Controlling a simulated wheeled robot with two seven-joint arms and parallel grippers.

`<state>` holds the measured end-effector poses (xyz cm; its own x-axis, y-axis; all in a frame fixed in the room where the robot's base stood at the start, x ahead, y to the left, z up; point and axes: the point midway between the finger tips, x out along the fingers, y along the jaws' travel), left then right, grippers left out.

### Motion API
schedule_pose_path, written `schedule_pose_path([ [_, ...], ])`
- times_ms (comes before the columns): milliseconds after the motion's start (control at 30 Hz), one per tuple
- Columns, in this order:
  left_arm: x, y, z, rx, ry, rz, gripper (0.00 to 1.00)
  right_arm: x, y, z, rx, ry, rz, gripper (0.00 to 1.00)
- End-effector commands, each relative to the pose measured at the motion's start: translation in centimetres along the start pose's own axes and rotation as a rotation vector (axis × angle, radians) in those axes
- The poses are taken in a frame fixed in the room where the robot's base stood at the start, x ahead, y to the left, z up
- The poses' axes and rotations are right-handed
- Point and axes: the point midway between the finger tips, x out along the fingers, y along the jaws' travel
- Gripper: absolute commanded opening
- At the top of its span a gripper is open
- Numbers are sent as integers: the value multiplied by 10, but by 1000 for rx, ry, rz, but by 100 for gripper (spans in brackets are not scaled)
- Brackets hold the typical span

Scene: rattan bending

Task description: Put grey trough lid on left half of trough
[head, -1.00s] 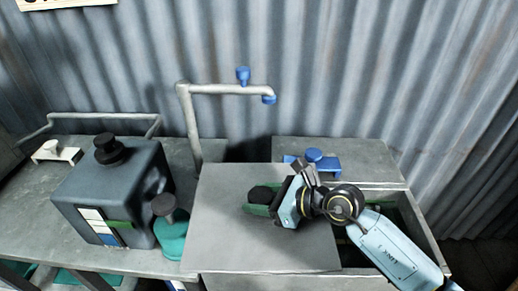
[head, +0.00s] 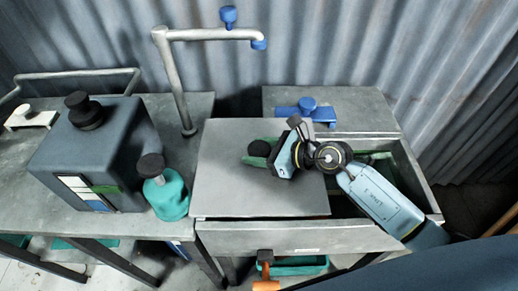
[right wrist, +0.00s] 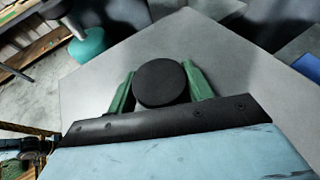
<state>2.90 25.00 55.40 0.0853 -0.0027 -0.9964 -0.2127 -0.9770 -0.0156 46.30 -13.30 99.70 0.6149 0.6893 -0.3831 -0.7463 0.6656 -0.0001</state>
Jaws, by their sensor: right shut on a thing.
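The grey trough lid (head: 235,190) is a flat square plate with a black round knob (head: 260,148). It lies level over the left half of the trough (head: 300,238), its front edge along the trough's front rim; I cannot tell whether it touches the rim everywhere. My right gripper (head: 265,153) comes in from the right and is shut on the knob. In the right wrist view, the green fingers sit on both sides of the knob (right wrist: 161,83). The trough's right part is open under my arm. My left gripper is not in view.
A raised grey cover with a blue fitting (head: 307,108) lies behind the lid. A pipe with blue taps (head: 185,90) rises at back left. A dark canister (head: 95,155) and a teal bottle (head: 168,192) stand on the left table. A green tray (head: 295,265) is below the trough.

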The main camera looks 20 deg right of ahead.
Motion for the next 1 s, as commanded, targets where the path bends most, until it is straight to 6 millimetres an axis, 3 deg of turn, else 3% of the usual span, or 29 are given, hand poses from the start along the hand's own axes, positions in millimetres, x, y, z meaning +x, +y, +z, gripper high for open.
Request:
schedule_pose_path([
  [200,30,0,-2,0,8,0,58,11,0,-26,0,-4,-1,10],
  [433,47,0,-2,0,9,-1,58,20,-1,-47,-1,-5,-2,10],
  [1000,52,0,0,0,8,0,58,23,-1,-55,-2,-5,-2,10],
])
